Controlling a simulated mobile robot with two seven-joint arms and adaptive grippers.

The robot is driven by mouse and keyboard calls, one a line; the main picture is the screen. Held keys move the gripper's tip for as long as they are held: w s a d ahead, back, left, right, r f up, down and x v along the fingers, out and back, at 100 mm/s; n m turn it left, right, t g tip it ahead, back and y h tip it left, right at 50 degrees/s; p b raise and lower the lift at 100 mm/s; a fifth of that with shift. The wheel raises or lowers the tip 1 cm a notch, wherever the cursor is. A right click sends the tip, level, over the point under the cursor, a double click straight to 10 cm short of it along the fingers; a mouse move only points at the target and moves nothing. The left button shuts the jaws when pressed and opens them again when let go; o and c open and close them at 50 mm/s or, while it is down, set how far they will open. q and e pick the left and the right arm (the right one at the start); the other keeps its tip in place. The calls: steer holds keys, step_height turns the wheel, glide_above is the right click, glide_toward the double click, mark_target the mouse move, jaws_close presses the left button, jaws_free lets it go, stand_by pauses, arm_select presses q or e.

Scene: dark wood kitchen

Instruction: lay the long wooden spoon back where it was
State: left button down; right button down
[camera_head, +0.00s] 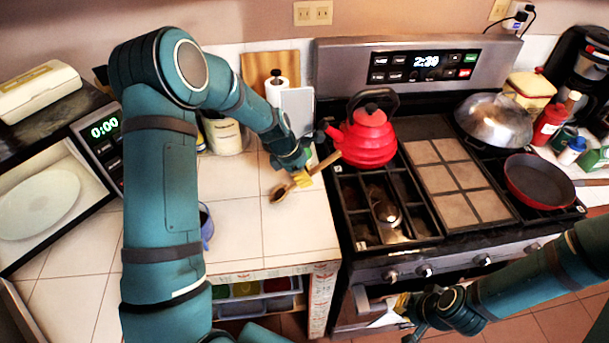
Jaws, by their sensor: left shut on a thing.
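The long wooden spoon (325,163) is held by my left gripper (302,179) over the white tiled counter, left of the stove. Its dark bowl (279,195) points to the lower left and its handle runs to the upper right, close to the red kettle. I cannot tell whether the spoon touches the counter. My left gripper is shut on the handle. My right gripper (402,303) is low in front of the oven, by a white thing at the oven front; its fingers are too small to read.
The red kettle (368,138) stands on the stove's back left burner. A red pan (540,180) and a metal dome lid (494,120) are on the right. A blue mug (207,228) stands on the counter, partly hidden by my arm. The front counter tiles are clear.

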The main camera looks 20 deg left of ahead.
arm_select(q)
steer(key=c, duration=1)
jaws_free()
steer(key=shift+f, duration=0.1)
steer(key=shift+r, duration=0.35)
steer(key=p+v, duration=0.1)
steer(key=v, duration=1)
steer(key=shift+r, duration=0.35)
steer(key=shift+a+f, duration=0.1)
